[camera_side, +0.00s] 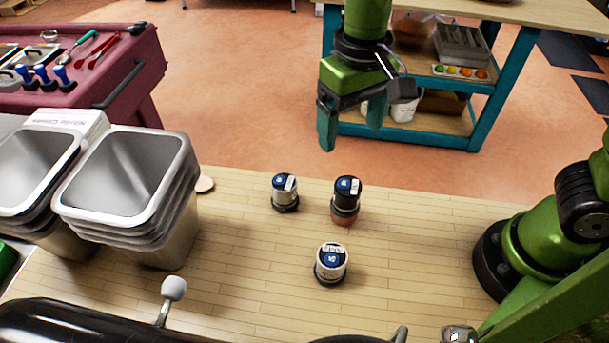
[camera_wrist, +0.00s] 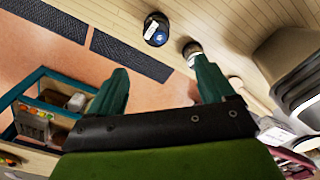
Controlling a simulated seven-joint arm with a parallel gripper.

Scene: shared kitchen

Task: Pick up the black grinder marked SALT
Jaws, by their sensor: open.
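A dark, mostly black grinder (camera_side: 345,200) with a blue round mark on its top and a reddish lower part stands upright on the wooden counter. Its pale label is too small to read. In the wrist view what appears to be the same dark grinder (camera_wrist: 157,30) shows near the top edge, beyond the fingers. My gripper (camera_side: 350,136) is open and empty, with green fingers spread, above and behind the grinder in the side view. The open fingers also show in the wrist view (camera_wrist: 160,70). They touch nothing.
A pale grinder (camera_side: 285,191) with a dark base stands to the left, another (camera_side: 331,264) nearer the camera. Stacked metal pans (camera_side: 130,190) stand at left. A black rounded object (camera_side: 80,322) fills the lower left edge. The counter (camera_side: 430,240) right of the grinders is clear.

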